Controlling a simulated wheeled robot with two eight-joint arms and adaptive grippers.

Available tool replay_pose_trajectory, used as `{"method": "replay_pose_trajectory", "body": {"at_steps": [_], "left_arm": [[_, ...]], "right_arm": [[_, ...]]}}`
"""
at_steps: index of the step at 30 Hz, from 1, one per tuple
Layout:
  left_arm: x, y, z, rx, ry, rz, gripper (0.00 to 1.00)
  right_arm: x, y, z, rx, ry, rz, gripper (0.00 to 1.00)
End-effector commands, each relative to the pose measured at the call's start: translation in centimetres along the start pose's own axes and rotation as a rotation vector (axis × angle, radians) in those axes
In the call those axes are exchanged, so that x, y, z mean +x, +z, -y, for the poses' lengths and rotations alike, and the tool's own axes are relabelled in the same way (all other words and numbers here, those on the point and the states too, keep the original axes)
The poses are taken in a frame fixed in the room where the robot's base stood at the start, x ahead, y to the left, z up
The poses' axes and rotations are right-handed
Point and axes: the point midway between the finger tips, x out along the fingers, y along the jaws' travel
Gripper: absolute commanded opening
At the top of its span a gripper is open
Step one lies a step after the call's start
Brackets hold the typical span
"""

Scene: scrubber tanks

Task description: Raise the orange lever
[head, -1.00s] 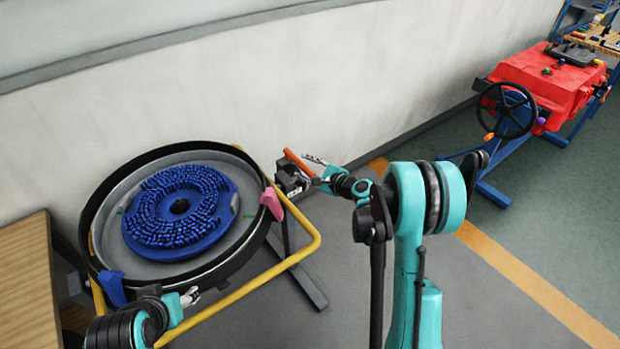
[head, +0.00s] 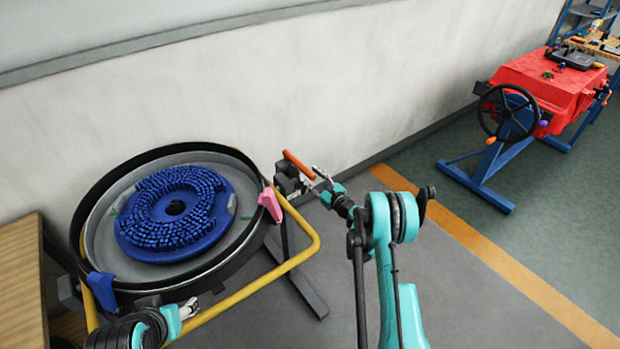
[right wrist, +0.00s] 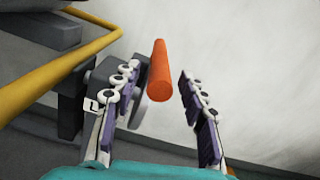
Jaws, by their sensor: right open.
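The orange lever (head: 299,165) sticks out from a dark box (head: 287,180) at the right side of the round tank. In the right wrist view the lever (right wrist: 160,74) points toward the camera, between the two fingers and apart from both. My right gripper (head: 322,178) is open and close beside the lever in the head view; it also shows in the right wrist view (right wrist: 162,105). My left gripper (head: 190,308) is low at the tank's front edge; its fingers are too small to tell open from shut.
The round tank (head: 95,235) holds a blue brush disc (head: 135,245). Pink (head: 270,204) and blue (head: 103,289) clips sit on its rim. A yellow rail (head: 316,240) runs around it. A white wall (head: 330,90) stands behind. A red machine (head: 545,85) stands far right.

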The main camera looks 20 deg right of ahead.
Motion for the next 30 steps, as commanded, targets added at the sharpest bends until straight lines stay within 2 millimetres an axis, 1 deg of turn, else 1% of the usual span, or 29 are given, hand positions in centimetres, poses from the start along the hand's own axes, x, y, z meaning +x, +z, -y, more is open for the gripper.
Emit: {"method": "replay_pose_trajectory", "body": {"at_steps": [3, 11, 12, 14, 15, 16, 23, 26, 30], "left_arm": [[0.2, 0.1, 0.0, 0.0, 0.0, 0.0, 0.53], [0.2, 0.1, 0.0, 0.0, 0.0, 0.0, 0.53], [0.2, 0.1, 0.0, 0.0, 0.0, 0.0, 0.53], [0.2, 0.1, 0.0, 0.0, 0.0, 0.0, 0.53], [0.2, 0.1, 0.0, 0.0, 0.0, 0.0, 0.53], [0.2, 0.1, 0.0, 0.0, 0.0, 0.0, 0.53], [0.1, 0.1, 0.0, 0.0, 0.0, 0.0, 0.53], [-0.2, -0.1, 0.0, 0.0, 0.0, 0.0, 0.53], [-1.0, -0.7, 0.0, 0.0, 0.0, 0.0, 0.53]], "right_arm": [[0.7, 0.0, -0.1, -0.001, 0.001, 0.0, 0.43], [0.9, 0.1, 0.0, -0.001, 0.001, 0.0, 0.43], [0.8, 0.1, 0.0, -0.001, 0.001, 0.0, 0.32], [0.8, 0.1, 0.0, -0.001, 0.001, 0.0, 0.16], [0.8, 0.1, 0.0, -0.001, 0.001, 0.0, 0.06], [0.8, 0.1, 0.0, -0.001, 0.001, 0.0, 0.0], [0.8, 0.2, 0.0, -0.001, 0.001, -0.004, 0.0], [0.9, 0.6, 0.1, -0.001, 0.004, -0.019, 0.0], [1.1, 1.6, 0.3, -0.002, 0.014, -0.069, 0.0]]}}
